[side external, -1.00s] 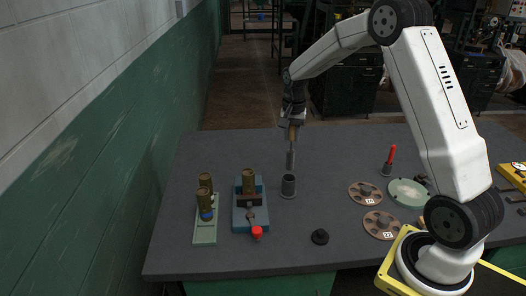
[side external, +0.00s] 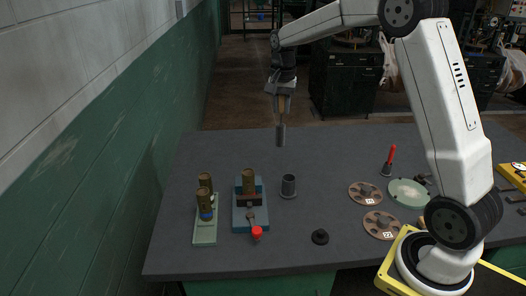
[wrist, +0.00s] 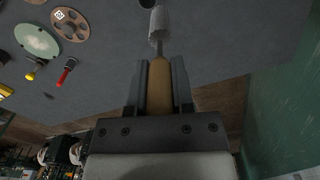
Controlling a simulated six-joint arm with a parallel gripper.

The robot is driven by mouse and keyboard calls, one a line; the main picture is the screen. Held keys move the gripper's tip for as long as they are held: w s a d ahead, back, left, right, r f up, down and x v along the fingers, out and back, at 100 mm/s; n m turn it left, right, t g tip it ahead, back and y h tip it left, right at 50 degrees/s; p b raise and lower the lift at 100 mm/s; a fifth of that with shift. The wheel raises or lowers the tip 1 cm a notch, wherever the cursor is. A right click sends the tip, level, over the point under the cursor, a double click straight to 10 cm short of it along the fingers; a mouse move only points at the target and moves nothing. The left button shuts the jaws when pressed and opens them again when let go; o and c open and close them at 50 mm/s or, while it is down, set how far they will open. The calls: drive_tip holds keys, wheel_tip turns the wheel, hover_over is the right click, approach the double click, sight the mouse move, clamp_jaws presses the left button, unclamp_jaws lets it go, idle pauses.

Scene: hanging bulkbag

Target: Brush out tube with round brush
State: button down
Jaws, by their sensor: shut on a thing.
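My gripper (side external: 282,90) is shut on the wooden handle of the round brush (side external: 281,135). The brush hangs with its grey bristle head down, in the air above the table. In the wrist view the tan handle lies between the two fingers (wrist: 160,85) and the pale bristle head (wrist: 158,24) points away. A dark grey upright cup (side external: 288,186) stands on the table, below and slightly right of the brush, apart from it. Brown tubes stand on the left: one in a blue clamp fixture (side external: 249,182), others on a pale green stand (side external: 205,192).
The clamp fixture has a red knob (side external: 257,233). A black knob-like part (side external: 320,237) lies at the front. Brown discs (side external: 365,193), a pale green dish (side external: 408,193) and a red-handled tool (side external: 390,158) are at the right. The table's back middle is clear.

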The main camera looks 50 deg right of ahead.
drive_tip(key=w+a, duration=0.4)
drive_tip(key=a, duration=0.5)
drive_tip(key=shift+w+a+f, duration=0.1)
drive_tip(key=shift+a+f, duration=0.1)
drive_tip(key=shift+f, duration=1.1)
drive_tip(key=shift+w+a+f, duration=0.1)
drive_tip(key=shift+a+f, duration=0.05)
drive_tip(key=shift+f, duration=3.25)
wheel_tip(320, 180, down, 7)
drive_tip(key=shift+r, duration=0.1)
